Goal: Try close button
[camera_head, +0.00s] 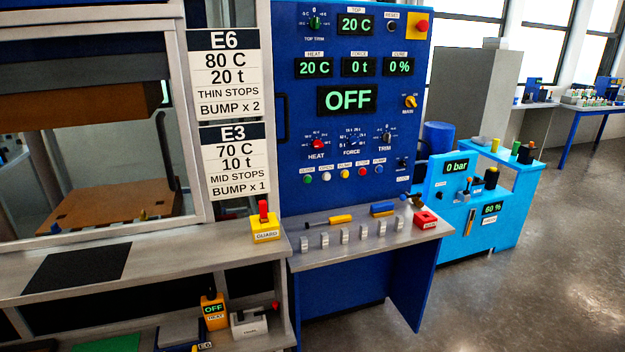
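The blue control panel (290,230) of the press stands in the middle of the head view. A row of small round buttons crosses its lower part. The leftmost is a green button (307,179), with a tiny label above it that seems to read CLOSE. To its right are a white button (326,178), a yellow button (344,175), a red button (362,172) and a blue button (378,170). The large display (347,99) reads OFF. Neither of my grippers is in view, and nothing covers the button row.
A grey shelf (430,238) below the panel holds several metal blocks, a yellow-handled tool (328,220) and a red box (425,219). A yellow guard switch (265,227) with a red lever stands left of it. A light-blue unit (480,225) stands right. Floor at right is clear.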

